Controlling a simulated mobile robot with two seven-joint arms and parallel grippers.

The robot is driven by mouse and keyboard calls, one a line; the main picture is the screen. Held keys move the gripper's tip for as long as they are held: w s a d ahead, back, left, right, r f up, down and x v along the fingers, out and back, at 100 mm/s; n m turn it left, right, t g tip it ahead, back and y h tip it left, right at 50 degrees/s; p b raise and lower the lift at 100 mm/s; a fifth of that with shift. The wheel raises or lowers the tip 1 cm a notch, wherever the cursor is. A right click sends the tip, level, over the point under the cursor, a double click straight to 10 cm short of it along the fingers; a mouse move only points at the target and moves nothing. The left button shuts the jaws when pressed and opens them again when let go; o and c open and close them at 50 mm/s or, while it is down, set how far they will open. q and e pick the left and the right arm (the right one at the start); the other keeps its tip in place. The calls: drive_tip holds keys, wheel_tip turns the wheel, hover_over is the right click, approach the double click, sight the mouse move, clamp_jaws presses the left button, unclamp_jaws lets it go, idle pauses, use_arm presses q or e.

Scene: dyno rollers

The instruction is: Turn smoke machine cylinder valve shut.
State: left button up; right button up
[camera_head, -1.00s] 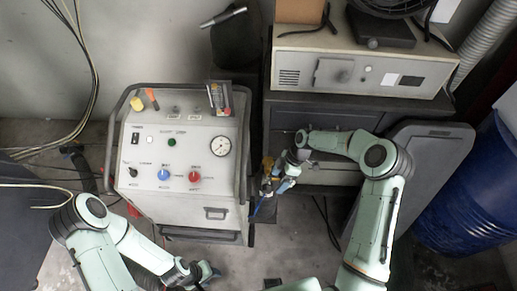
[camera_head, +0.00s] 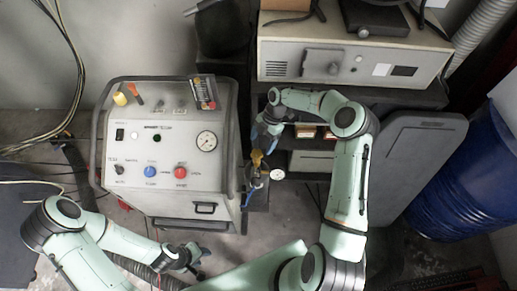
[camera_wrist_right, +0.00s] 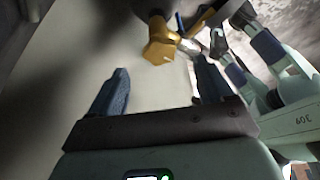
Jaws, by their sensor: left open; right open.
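The smoke machine (camera_head: 178,205) is a pale cabinet with a control panel. A brass-yellow valve knob (camera_head: 257,160) stands at its right side; the cylinder under it is not clearly visible. My right gripper (camera_head: 264,138) is just behind the knob in the head view, open and empty. In the right wrist view the knob (camera_wrist_right: 160,45) shows between and beyond the two dark fingertips of my right gripper (camera_wrist_right: 160,66), apart from them. My left gripper (camera_head: 192,260) is open and empty, low in front of the machine.
A small round gauge (camera_head: 277,174) sits right of the knob, and a blue hose (camera_head: 250,194) below it. A dark shelf unit with a beige box (camera_head: 345,55) on top stands behind right. A blue drum (camera_head: 468,185) is far right. Cables (camera_head: 65,110) hang left.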

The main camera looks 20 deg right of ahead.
sight(257, 153)
drive_tip(key=shift+x, duration=2.35)
